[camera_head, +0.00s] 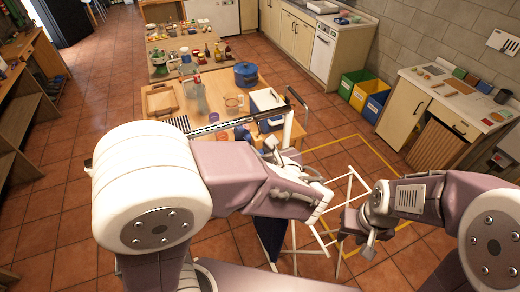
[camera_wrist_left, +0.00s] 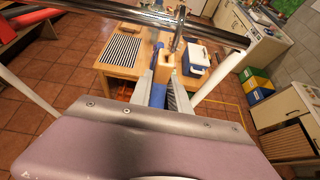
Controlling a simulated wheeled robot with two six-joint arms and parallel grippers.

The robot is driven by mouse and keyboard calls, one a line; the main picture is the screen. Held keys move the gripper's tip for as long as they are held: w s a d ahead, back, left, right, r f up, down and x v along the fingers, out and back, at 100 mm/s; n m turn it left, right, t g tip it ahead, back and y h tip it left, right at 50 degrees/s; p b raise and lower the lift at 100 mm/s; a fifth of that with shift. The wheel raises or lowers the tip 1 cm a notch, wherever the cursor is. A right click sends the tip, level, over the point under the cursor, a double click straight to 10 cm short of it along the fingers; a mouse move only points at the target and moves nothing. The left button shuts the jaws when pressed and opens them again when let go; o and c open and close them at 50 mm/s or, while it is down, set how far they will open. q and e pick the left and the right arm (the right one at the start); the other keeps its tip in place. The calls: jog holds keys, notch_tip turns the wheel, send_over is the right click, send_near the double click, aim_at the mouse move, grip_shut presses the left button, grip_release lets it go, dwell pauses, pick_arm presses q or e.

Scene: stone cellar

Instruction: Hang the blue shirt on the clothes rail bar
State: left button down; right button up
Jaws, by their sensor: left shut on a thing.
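The clothes rail bar is a dark metal tube (camera_head: 212,128) in the head view, and it crosses the top of the left wrist view (camera_wrist_left: 120,13). A wooden hanger (camera_wrist_left: 164,62) with the blue shirt (camera_wrist_left: 157,96) is seen nearly end-on below the bar. Its metal hook (camera_wrist_left: 180,30) overlaps the bar; I cannot tell if it bears on it. My left gripper (camera_wrist_left: 160,98) is shut on the hanger with the shirt. In the head view my own arm mostly hides this grip. My right gripper (camera_head: 357,238) looks open and empty, low at the right.
White rail posts (camera_wrist_left: 220,76) flank the hanger. A white frame (camera_head: 337,215) stands near my right gripper. Bins (camera_head: 370,97) and a counter are at the right.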

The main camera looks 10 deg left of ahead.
pick_arm(q)
jog(key=shift+w+a, duration=0.1)
jog(key=shift+w+a, duration=0.45)
jog(key=shift+w, duration=0.25)
jog(key=shift+w+a, duration=0.1)
jog(key=shift+w, duration=0.05)
dwell(0.5)
jog(key=shift+w+a, duration=0.5)
jog(key=shift+w, duration=0.3)
jog(key=shift+w+a+f+b, duration=0.2)
jog(key=shift+w+f+b, duration=0.05)
jog(key=shift+f+b, duration=0.45)
dwell(0.4)
